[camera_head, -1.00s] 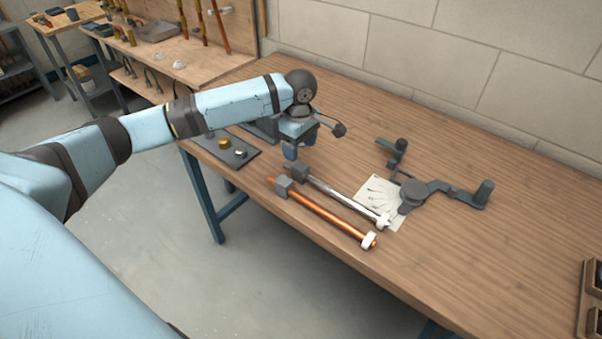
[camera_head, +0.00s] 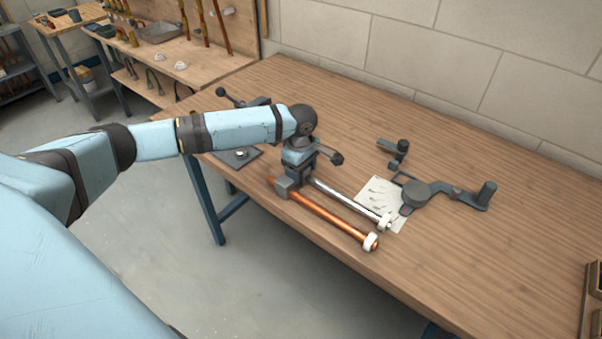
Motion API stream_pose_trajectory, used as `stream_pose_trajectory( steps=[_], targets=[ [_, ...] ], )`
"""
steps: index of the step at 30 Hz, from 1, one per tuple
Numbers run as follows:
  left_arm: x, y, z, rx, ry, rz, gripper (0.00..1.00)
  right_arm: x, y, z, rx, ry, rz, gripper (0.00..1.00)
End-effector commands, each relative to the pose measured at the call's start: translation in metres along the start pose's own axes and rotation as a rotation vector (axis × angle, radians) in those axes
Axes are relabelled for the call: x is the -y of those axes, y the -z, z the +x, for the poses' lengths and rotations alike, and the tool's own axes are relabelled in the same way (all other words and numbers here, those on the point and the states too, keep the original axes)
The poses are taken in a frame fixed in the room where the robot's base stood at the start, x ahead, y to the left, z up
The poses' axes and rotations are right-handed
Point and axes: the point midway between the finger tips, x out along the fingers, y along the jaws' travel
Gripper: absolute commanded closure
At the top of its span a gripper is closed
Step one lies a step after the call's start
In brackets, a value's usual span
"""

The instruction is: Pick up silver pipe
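The silver pipe (camera_head: 349,199) lies on the wooden bench, with a white fitting at its near right end. Its far left end is hidden behind my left gripper (camera_head: 294,181). My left gripper points down over that end, and I cannot tell whether its fingers are open or shut on the pipe. A copper pipe (camera_head: 325,215) lies beside the silver pipe, nearer the bench's front edge, with a grey block at its left part and a white fitting at its right end. My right gripper is not in view.
A dark pipe bender (camera_head: 440,190) lies right of the pipes, partly on a white sheet (camera_head: 377,195). A dark mat (camera_head: 238,156) with a small fitting lies at the left. The wooden bench (camera_head: 480,265) is clear at the front right.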

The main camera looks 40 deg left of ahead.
Motion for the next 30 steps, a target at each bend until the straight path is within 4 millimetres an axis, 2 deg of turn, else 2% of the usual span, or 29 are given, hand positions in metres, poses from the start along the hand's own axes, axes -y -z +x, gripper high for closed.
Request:
stream_pose_trajectory(
  steps=[1,6,7,15,20,26,30],
  targets=[
    [0.000,0.000,0.000,0.000,0.000,0.000,0.52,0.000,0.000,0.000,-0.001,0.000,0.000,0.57],
    [0.000,0.000,0.000,0.000,0.000,0.000,0.92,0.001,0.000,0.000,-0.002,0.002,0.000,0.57],
    [0.000,0.000,0.000,0.000,0.000,0.000,0.95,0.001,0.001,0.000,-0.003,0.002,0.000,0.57],
    [0.000,0.000,-0.002,0.001,-0.001,0.000,0.95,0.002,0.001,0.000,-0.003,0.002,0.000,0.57],
    [-0.001,0.000,-0.013,0.001,-0.002,0.001,0.95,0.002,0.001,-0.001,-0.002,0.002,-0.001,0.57],
    [-0.001,0.000,-0.049,0.002,-0.004,0.001,0.95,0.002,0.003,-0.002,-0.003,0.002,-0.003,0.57],
    [-0.001,0.000,-0.090,0.001,-0.005,0.000,0.95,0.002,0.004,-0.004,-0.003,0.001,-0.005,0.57]
  ],
)
